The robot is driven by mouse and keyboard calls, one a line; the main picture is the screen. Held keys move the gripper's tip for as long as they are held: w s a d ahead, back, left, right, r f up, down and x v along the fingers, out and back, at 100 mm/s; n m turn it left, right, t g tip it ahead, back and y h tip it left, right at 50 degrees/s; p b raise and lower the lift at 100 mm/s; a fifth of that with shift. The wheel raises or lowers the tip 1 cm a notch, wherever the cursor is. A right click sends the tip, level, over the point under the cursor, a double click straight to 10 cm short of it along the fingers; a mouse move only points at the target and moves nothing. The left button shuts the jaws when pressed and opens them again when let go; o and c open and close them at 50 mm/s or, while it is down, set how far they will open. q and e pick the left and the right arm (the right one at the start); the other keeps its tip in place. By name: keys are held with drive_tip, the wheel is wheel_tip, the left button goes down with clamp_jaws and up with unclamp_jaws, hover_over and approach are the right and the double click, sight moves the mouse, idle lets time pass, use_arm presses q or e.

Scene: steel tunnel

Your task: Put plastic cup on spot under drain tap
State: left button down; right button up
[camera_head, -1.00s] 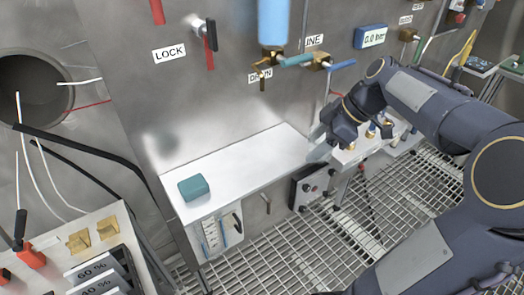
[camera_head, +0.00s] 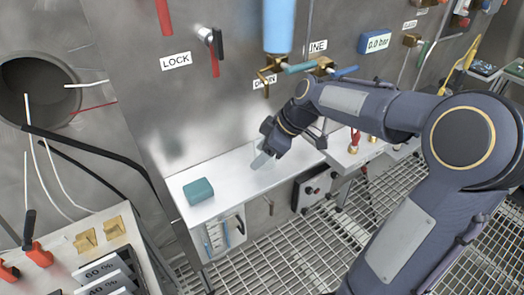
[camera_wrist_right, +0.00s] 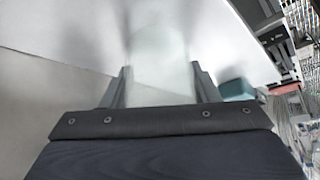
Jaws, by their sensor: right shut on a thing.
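The translucent plastic cup (camera_wrist_right: 160,60) is between the two fingers of my right gripper (camera_wrist_right: 158,82) in the right wrist view. In the head view my right gripper (camera_head: 267,150) is shut on the cup (camera_head: 260,160), over the white shelf (camera_head: 228,178) and below the brass drain tap (camera_head: 268,73). The cup looks tilted there; I cannot tell whether it touches the shelf. I see no marked spot under the tap. My left gripper is not in view.
A teal block (camera_head: 198,191) lies on the shelf's left part, left of the cup. The steel wall with its valves stands behind the shelf. A side table (camera_head: 75,245) with switches and percent cards is at lower left. The shelf between block and cup is clear.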

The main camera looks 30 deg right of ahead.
drive_tip(key=shift+f, duration=0.2)
drive_tip(key=o, duration=1)
drive_tip(key=shift+r, duration=0.1)
drive_tip(key=shift+r, duration=0.1)
